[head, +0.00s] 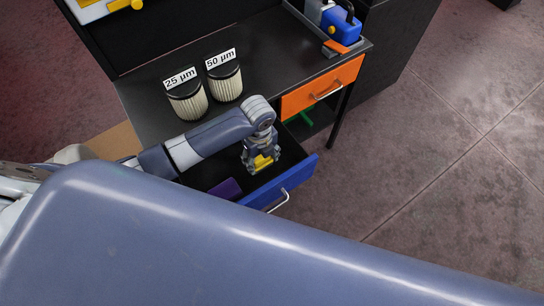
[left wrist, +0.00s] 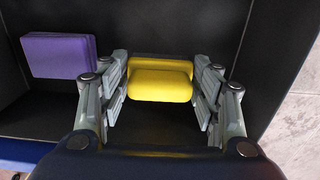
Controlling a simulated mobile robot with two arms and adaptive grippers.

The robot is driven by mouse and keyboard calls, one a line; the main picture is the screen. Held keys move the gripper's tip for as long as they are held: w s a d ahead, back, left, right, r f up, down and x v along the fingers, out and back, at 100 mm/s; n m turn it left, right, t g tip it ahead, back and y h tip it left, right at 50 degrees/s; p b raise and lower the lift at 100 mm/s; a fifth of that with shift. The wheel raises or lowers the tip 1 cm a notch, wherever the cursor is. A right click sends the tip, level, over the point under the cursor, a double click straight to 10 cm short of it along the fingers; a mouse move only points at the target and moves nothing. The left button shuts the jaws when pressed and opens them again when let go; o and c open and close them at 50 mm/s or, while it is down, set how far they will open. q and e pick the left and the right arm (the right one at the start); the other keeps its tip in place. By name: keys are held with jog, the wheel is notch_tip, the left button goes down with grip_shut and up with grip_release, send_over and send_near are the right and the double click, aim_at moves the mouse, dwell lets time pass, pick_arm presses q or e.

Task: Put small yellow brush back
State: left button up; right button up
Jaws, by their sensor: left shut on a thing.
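The small yellow brush (left wrist: 160,84) is between the fingers of my left gripper (left wrist: 161,88) in the left wrist view. In the head view the brush (head: 263,162) shows as a small yellow patch at the tips of my left gripper (head: 262,160). My left gripper is shut on it, pointing down inside the open blue drawer (head: 296,180). Whether the brush touches the drawer floor, I cannot tell. My right gripper is in neither view.
A purple block (left wrist: 58,55) lies in the drawer, left of the brush. Two filters, labelled 25 µm (head: 188,104) and 50 µm (head: 226,86), stand on the black table (head: 270,45). An orange drawer (head: 322,87) is shut to the right.

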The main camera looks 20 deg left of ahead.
aim_at(272, 159)
pick_arm(q)
jog(key=w+d, duration=0.2)
jog(key=shift+w+d+f, duration=0.15)
jog(key=shift+w+d, duration=0.1)
jog(key=shift+w, duration=0.05)
jog(key=shift+f, duration=1.8)
jog(key=o, duration=1)
notch_tip(272, 159, up, 12)
jog(key=shift+d+p, duration=0.1)
jog(key=shift+p, duration=0.25)
